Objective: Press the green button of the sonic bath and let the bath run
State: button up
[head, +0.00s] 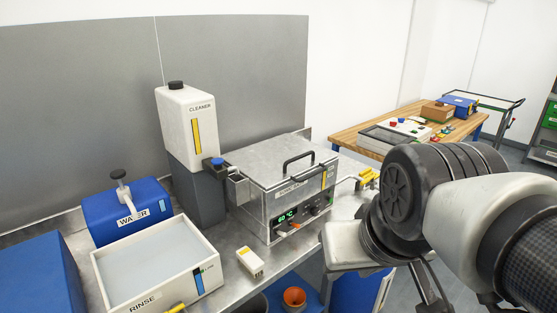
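The sonic bath (277,181) is a steel box on the steel bench, with its lid down and a black handle on top. Its front panel has a lit green display (287,216) reading about 60 °C, with dark knobs to the right. A small orange-tipped piece shows low on the panel. I cannot make out the green button for certain. My arm comes in from the right, and the pale body of my gripper (346,247) is just right of and in front of the bath. Its fingers cannot be made out, nor whether they touch the panel.
A white cleaner bottle (187,118) stands left of the bath. A blue water container (124,212), a white rinse tray (204,241) and a small white box (250,262) are also on the bench. A wooden table (352,131) with parts stands behind at right.

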grip_shut()
dwell(1.6)
